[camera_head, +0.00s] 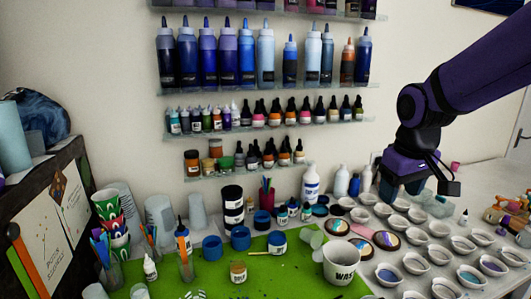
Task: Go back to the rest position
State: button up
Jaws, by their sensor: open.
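My purple and black arm (480,75) reaches in from the upper right. My gripper (420,185) is at its end, above the back part of the rows of small white cups (420,228). It is open, and I see nothing held in it. Its fingers are small and dark in this view, and it hides part of the wall and table behind it.
A green mat (215,272) holds a white cup marked WAS (341,262), blue-lidded jars and a glass. Wall shelves (270,88) carry bottles. White bottles (311,182) stand left of my gripper. A dark rack (60,215) is at left. Open air lies above the table centre.

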jog(key=s+d+r+m+t, duration=0.1)
jog(key=s+r, duration=0.2)
jog(key=s, duration=0.6)
jog(key=s+d+r+m+t, duration=0.2)
jog(key=s+r, duration=0.1)
jog(key=s, duration=0.6)
jog(key=shift+r, duration=0.1)
